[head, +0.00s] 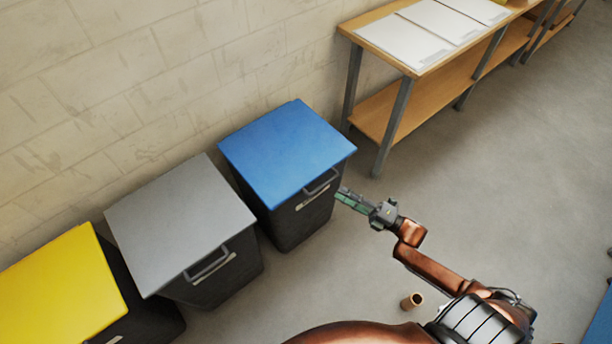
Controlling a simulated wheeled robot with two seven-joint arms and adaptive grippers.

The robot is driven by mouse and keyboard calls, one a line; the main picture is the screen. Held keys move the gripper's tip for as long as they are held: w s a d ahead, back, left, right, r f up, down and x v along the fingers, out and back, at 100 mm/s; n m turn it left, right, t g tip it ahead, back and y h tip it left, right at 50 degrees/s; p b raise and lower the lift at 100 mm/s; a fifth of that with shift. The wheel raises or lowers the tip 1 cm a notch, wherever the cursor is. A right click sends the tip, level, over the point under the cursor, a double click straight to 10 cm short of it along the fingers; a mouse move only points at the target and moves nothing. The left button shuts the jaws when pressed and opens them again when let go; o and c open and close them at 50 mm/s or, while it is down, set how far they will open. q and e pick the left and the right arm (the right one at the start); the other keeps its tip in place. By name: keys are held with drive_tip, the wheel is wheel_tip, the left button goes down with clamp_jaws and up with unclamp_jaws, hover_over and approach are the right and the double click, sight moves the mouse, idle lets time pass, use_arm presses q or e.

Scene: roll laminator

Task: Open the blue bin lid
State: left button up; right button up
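The blue bin lid (287,152) lies flat and shut on a dark bin (296,222) against the wall. A grey handle (321,183) sticks out at the lid's front edge, with a light label below it. My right gripper (343,197) is just right of the bin's front, close to the handle. In the picture it points left toward the bin, and I see no contact with the handle. Its green-tinted fingers are too small to show whether they are apart. My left gripper is not in view.
A grey-lidded bin (180,222) and a yellow-lidded bin (62,290) stand left of the blue one. A wooden bench (385,103) with white sheets (425,32) stands to the right. A small brown cylinder (412,301) is on the open floor.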

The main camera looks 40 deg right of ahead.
sight(324, 184)
drive_tip(key=b+x, duration=0.1)
drive_tip(key=x, duration=0.7)
drive_tip(key=shift+s+a+b, duration=0.1)
drive_tip(key=shift+a+b, duration=0.05)
drive_tip(key=shift+b, duration=0.25)
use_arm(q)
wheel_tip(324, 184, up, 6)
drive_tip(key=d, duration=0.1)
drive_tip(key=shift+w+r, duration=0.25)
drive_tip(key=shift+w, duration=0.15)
use_arm(e)
drive_tip(key=shift+c, duration=0.3)
clamp_jaws()
drive_tip(key=shift+r, duration=0.2)
